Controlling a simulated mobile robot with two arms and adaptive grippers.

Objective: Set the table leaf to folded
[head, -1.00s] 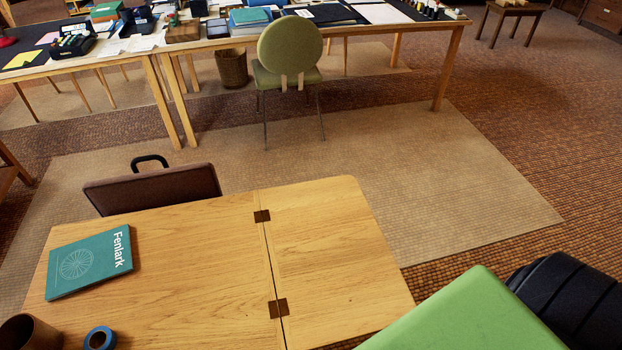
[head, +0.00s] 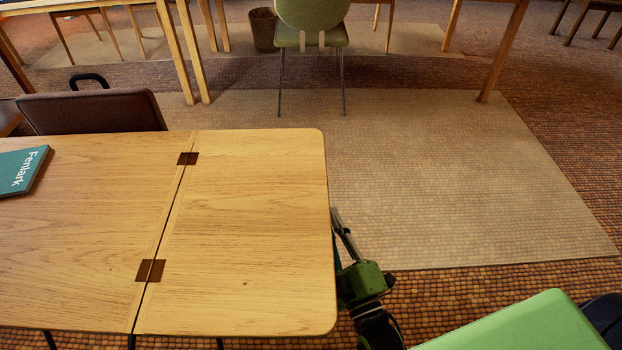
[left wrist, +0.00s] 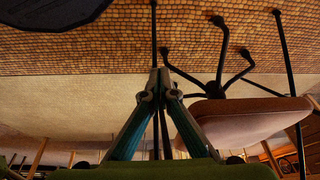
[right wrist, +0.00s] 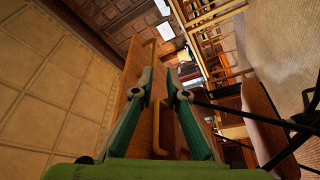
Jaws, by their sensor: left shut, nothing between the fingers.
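The wooden table (head: 80,230) has its leaf (head: 245,230) on the right in the head view. The leaf lies flat, level with the main top, joined along a seam by two dark hinges (head: 188,158). My left gripper (head: 333,210) is beside the leaf's right edge, partly hidden by it, and seems lower than the top. In the left wrist view its fingers (left wrist: 159,75) are shut with nothing between them. I cannot tell whether it touches the leaf. My right gripper (right wrist: 160,85) shows only in its wrist view, fingers apart and empty.
A teal book (head: 20,170) lies on the main top. A brown chair (head: 95,112) stands behind the table; it also shows in the left wrist view (left wrist: 240,120). A green chair (head: 312,22) stands farther back. The rug (head: 450,180) right of the leaf is clear.

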